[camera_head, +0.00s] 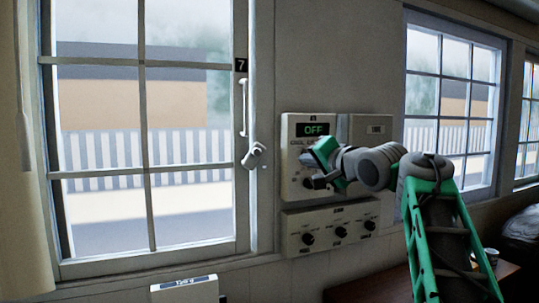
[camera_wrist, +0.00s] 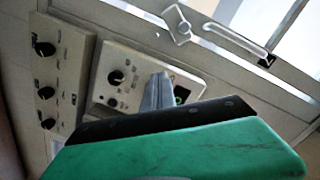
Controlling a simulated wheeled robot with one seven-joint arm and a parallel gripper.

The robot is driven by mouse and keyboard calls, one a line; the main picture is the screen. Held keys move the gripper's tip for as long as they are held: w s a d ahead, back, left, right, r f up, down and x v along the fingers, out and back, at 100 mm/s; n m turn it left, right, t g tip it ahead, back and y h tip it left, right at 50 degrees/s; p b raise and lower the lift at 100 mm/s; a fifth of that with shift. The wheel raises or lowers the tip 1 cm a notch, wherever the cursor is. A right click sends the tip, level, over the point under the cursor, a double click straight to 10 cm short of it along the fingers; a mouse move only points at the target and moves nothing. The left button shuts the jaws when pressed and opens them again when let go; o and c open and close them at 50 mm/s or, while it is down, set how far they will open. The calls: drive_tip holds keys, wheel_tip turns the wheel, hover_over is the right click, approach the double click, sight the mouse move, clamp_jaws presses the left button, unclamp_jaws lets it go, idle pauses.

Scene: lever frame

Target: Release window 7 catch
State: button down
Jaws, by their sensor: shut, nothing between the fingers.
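Window 7 (camera_head: 150,120) is the large paned window at the left, with a black label "7" (camera_head: 241,65) on its right frame. Its catch (camera_head: 255,155) is a small pale lever on the frame's right edge, below a white vertical handle (camera_head: 244,107). In the wrist view the catch (camera_wrist: 178,25) shows at the top, beside the handle (camera_wrist: 235,39). My gripper (camera_head: 318,167) is shut and empty, in front of the upper control panel, to the right of the catch and apart from it. In the wrist view its fingers (camera_wrist: 158,92) overlap that panel.
The upper control panel (camera_head: 296,124) shows "OFF" and has a knob (camera_wrist: 116,77). A lower panel (camera_head: 330,225) carries several black knobs. A white box (camera_head: 184,288) stands below the window. A second window (camera_head: 450,100) is at the right, above a brown table (camera_head: 375,288).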

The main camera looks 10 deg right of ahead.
drive_tip(key=a+r+m+y, duration=0.1)
drive_tip(key=a+r+m, duration=0.1)
drive_tip(key=m, duration=0.1)
drive_tip(key=m+p, duration=0.2)
drive_tip(key=p, duration=0.1)
approach(261, 149)
drive_tip(key=shift+t, duration=0.4)
drive_tip(key=x, duration=0.4)
drive_tip(key=shift+f, duration=0.3)
drive_tip(key=shift+w+f, duration=0.15)
drive_tip(key=shift+a, duration=0.1)
